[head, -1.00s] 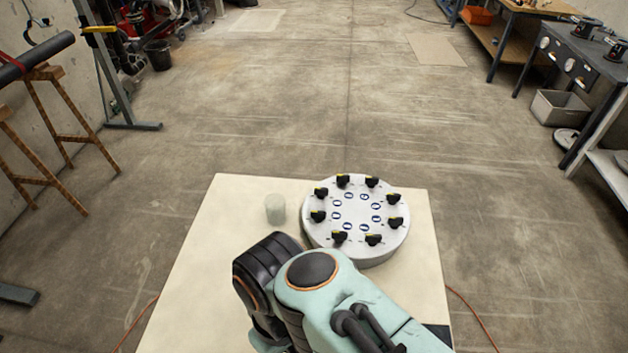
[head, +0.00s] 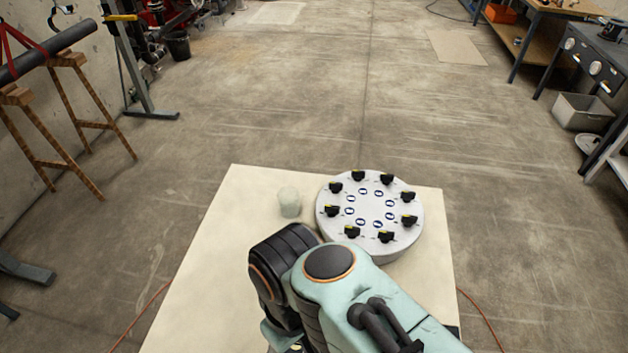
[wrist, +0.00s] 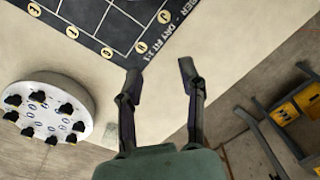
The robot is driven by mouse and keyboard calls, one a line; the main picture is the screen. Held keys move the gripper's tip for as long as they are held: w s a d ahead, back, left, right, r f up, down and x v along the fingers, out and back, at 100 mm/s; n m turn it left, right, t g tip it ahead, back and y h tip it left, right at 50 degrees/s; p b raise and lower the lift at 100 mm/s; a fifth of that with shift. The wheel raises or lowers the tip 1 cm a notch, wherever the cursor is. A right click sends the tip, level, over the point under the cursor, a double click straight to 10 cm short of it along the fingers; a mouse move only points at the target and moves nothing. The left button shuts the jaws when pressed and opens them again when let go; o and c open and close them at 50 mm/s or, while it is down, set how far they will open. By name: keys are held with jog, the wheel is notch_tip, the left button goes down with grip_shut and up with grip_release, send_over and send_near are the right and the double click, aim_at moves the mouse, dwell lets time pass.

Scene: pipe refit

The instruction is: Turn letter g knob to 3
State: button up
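A round white dial plate (head: 331,226) sits on the pale table and carries a ring of several black knobs, with blue-marked labels inside the ring. The letters are too small to read, so I cannot tell which knob is g. One knob (head: 386,237) stands at the plate's near side. The plate also shows at the left of the wrist view (wrist: 88,100). My gripper (wrist: 160,75) is open and empty in the wrist view, well to the right of the plate. In the head view my arm hides the gripper.
A pale translucent cylinder (head: 289,203) stands on the table (head: 225,250) left of the plate. In the wrist view a dark grid board (wrist: 112,22) with yellow round marks and lettering lies on the table. The table's left part is clear.

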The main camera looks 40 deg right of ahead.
jog(key=w+d+r+n+t, duration=0.1)
jog(key=w+d+n, duration=0.25)
jog(key=w, duration=0.25)
jog(key=w+d+r+n+t+h, duration=0.1)
jog(key=w+d+r+n, duration=0.1)
jog(key=w+n, duration=0.3)
jog(key=w+d+r+n+t, duration=0.1)
jog(key=w+d+n, duration=0.15)
jog(key=w, duration=0.45)
jog(key=m+g, duration=0.3)
jog(key=m, duration=0.1)
send_over(353, 228)
notch_tip(353, 228, down, 15)
jog(key=shift+w+a+r, duration=0.1)
jog(key=shift+r, duration=0.05)
jog(key=shift+f, duration=0.25)
notch_tip(353, 228, down, 6)
grip_shut()
